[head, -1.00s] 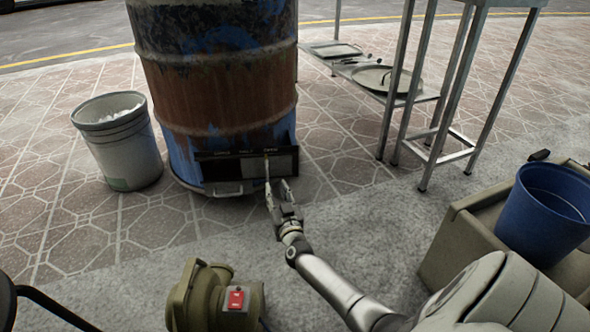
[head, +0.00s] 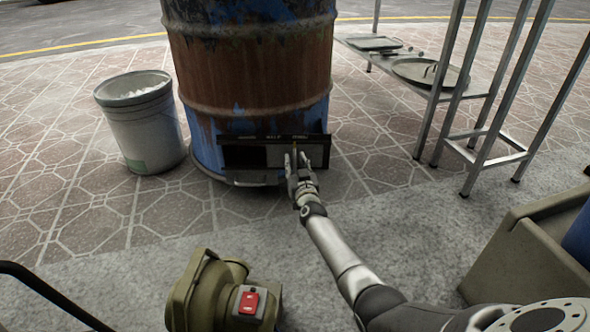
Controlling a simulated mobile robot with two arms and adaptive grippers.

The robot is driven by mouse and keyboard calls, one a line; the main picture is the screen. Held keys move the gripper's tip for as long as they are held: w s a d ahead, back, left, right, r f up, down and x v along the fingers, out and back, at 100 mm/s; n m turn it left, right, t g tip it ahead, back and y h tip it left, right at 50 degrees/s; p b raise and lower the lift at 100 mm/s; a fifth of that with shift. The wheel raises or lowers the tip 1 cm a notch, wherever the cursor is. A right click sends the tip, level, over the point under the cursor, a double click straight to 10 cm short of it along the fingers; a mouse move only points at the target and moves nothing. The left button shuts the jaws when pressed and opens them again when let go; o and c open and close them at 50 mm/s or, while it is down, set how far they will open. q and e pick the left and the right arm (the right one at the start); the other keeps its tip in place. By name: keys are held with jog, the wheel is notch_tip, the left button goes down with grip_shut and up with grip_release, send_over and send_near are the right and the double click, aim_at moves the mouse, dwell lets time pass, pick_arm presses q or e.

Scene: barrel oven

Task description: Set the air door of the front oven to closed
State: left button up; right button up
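The front oven is a rusty, blue-patched barrel (head: 255,70) at the top middle. Low on its front is a dark frame with small labels along its top. A dark opening (head: 243,157) shows on the left. My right gripper (head: 297,157) is at the air door, its fingers upright around or just in front of a small light handle near the plate's middle. The fingers partly hide the handle, so I cannot tell whether they grip it. My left gripper is not in view.
A white bucket (head: 142,125) stands left of the barrel. A metal rack (head: 440,85) with lids on its lower shelf stands at the right. An olive blower with a red switch (head: 249,302) is at the front, and an olive box (head: 530,250) at the right. Paving between is clear.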

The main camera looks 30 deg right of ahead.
jog(key=shift+b+x, duration=0.4)
jog(key=shift+x, duration=0.5)
grip_shut()
